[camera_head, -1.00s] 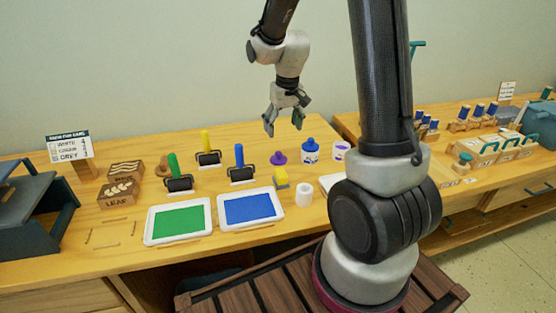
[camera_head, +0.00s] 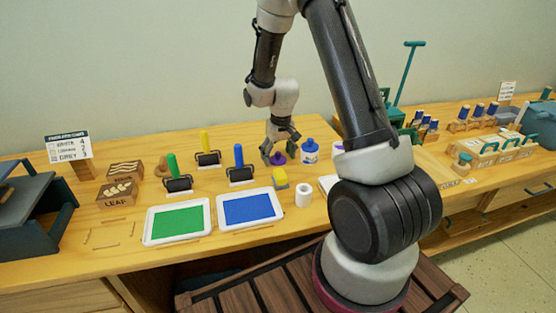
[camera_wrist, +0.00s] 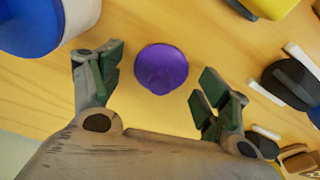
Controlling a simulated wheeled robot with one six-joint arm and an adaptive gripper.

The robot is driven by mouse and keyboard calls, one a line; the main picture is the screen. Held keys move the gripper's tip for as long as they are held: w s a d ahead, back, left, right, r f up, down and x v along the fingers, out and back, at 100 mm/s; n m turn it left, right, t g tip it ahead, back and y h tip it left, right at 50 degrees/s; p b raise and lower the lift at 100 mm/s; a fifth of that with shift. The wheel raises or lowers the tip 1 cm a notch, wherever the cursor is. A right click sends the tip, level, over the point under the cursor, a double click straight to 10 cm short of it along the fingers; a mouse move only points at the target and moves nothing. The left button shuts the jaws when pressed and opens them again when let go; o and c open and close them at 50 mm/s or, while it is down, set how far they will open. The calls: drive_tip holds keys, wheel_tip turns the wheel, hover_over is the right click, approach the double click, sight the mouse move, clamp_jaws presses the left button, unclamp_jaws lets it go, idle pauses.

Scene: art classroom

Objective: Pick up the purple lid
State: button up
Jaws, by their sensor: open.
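The purple lid (camera_head: 278,158) lies on the wooden table near the back. In the wrist view the purple lid (camera_wrist: 161,68) is round with a small raised knob and sits centred just beyond the fingertips. My gripper (camera_head: 279,152) is low over the table right at the lid, pointing down. In the wrist view my gripper (camera_wrist: 160,88) is open, with one green-padded finger on each side of the lid and visible gaps between. Nothing is held.
A blue-capped bottle (camera_head: 310,151) stands close on the right of the lid. A blue-handled roller (camera_head: 239,165) stands to the left. Blue (camera_head: 250,207) and green (camera_head: 178,221) trays lie nearer.

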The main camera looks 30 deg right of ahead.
drive_tip(key=c, duration=0.8)
drive_tip(key=shift+r, duration=0.1)
